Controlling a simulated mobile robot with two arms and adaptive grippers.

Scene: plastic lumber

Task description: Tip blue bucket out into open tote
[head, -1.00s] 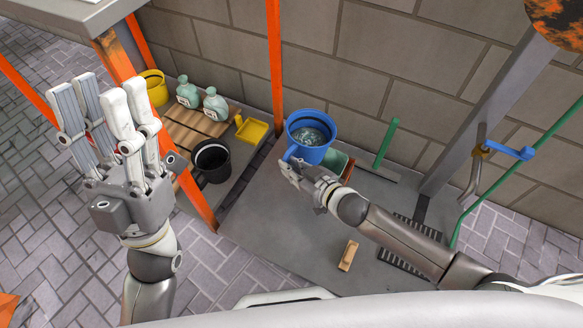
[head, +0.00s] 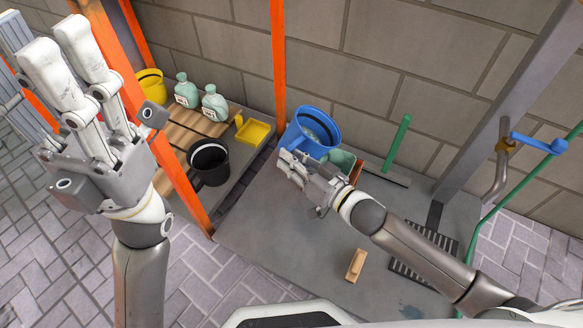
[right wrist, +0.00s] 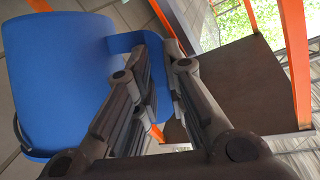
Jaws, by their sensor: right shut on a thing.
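The blue bucket (head: 294,136) is in the middle of the head view, tilted with its mouth toward the right. Greyish contents show inside it. My right gripper (head: 291,167) is shut on the bucket's blue handle at its near side; the right wrist view shows this handle (right wrist: 158,88) between the fingers and the bucket wall (right wrist: 65,80) at the left. A teal open container (head: 344,158), seemingly the tote, is just right of and below the bucket, partly hidden by my right gripper and the bucket. My left gripper (head: 40,48) is open and empty at the left, away from the bucket.
A black bucket (head: 209,163), a yellow scoop (head: 252,131), two jugs (head: 214,104) and a yellow bucket (head: 150,84) stand at the left. A green-handled tool (head: 397,143) is at the right. A wooden block (head: 355,265) lies on the grey surface (head: 275,255). Orange posts (head: 277,60) rise nearby.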

